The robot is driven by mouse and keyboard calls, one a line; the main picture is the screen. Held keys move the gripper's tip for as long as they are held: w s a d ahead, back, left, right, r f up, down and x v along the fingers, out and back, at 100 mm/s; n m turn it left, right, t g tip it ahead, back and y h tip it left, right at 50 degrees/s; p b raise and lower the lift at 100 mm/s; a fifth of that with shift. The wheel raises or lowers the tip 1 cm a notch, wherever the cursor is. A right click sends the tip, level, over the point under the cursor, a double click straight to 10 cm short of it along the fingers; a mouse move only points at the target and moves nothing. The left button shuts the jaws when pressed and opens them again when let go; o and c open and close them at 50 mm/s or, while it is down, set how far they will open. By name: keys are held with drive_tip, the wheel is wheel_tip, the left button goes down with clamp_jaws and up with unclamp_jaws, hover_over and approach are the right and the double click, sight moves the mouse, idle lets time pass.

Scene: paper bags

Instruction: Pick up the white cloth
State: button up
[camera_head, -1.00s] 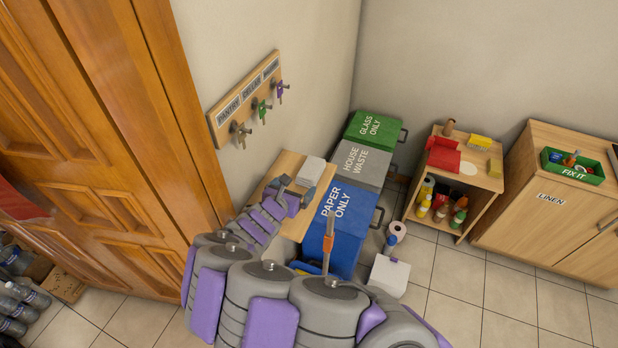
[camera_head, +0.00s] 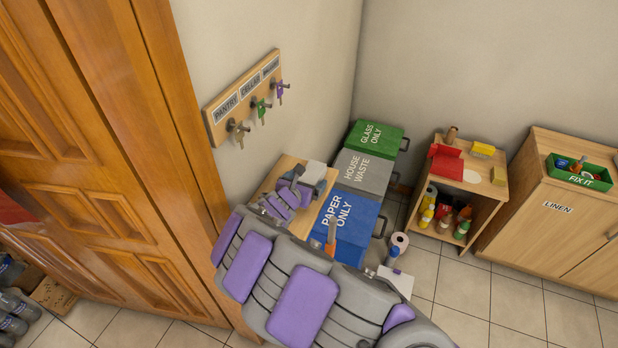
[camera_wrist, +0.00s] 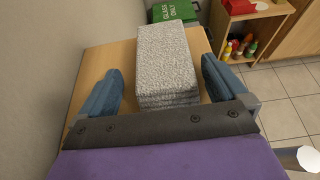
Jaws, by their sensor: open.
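The white cloth (camera_wrist: 167,62) is a folded, textured stack lying on a small wooden table (camera_wrist: 105,60). In the head view only part of the cloth (camera_head: 314,172) shows, because my gripper (camera_head: 300,184) covers the rest. In the wrist view my gripper (camera_wrist: 163,78) is open, with one blue finger to the left of the cloth and one to its right. The near end of the cloth lies between the fingers. A gap shows on each side, wider on the left.
The wall stands close to the table's left. Bins for paper (camera_head: 345,222), house waste (camera_head: 364,172) and glass (camera_head: 376,138) line its right side. A shelf (camera_head: 462,190) with bottles and a linen cabinet (camera_head: 545,225) stand further right. Keys hang on a wall board (camera_head: 243,100).

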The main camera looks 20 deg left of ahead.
drive_tip(key=shift+d+r, duration=0.1)
drive_tip(key=shift+d, duration=0.3)
drive_tip(key=c, duration=0.4)
drive_tip(key=shift+a, duration=0.2)
drive_tip(key=c, duration=0.6)
drive_tip(key=shift+c, duration=0.2)
